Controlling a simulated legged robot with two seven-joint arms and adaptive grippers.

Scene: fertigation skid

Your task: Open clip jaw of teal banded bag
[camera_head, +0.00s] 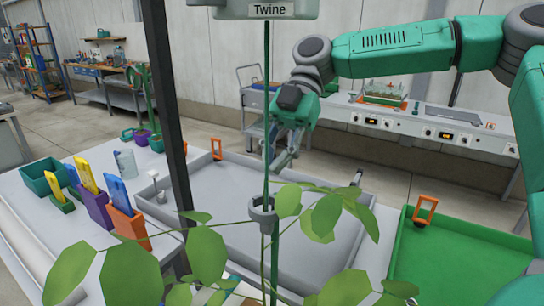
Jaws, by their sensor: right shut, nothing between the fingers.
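My right gripper (283,160) hangs from the green arm that comes in from the upper right. It is shut and empty, in the air above the grey tray and close beside the dark green vertical twine (267,95). I cannot pick out a teal banded bag or its clip jaw for certain. A grey ring-shaped clip (262,215) sits around the twine and plant stem, below my gripper. A small part of a pale and brownish item shows at the bottom, mostly hidden by leaves. My left gripper is not in view.
A leafy plant (205,255) fills the lower middle. The grey tray (215,185) lies behind it, with a green tray (455,265) at right. A dark post (171,110) stands at left. Teal (42,178), purple (96,210) and orange (130,228) bins stand on the left table.

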